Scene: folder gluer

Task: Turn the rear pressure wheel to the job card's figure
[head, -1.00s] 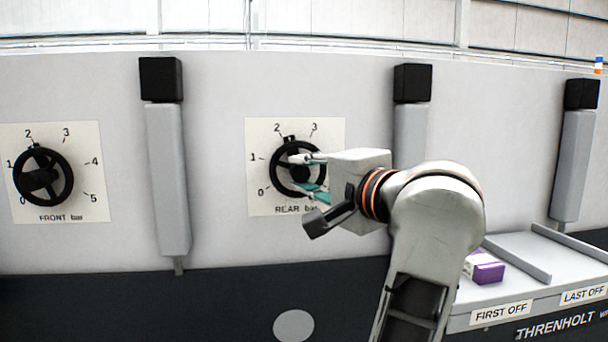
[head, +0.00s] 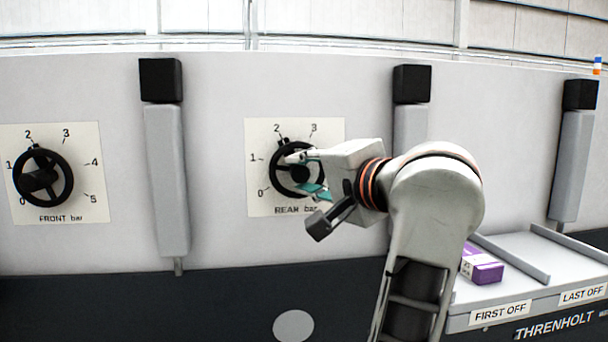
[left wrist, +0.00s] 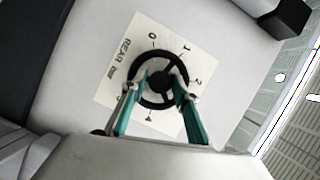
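The rear pressure wheel (head: 316,157) is black, on a white plate (head: 257,198) marked REAR bar. Its top marker (head: 282,141) is close to the 2; the higher figures on the right are hidden by my gripper. My left gripper (head: 298,172) is at the wheel, fingers apart. In the left wrist view, the open fingers (left wrist: 161,78) reach over the wheel's rim (left wrist: 150,53), one on each side of the hub (left wrist: 161,84). I cannot tell whether they touch the hub or spokes. My right gripper is not in view. No job card can be made out.
The front wheel (head: 66,180) is at the left, its marker near 2. Grey upright posts with black tops (head: 166,170) flank the rear plate. A purple box (head: 482,268) lies on the tray (head: 520,248) at the lower right, above the FIRST OFF label.

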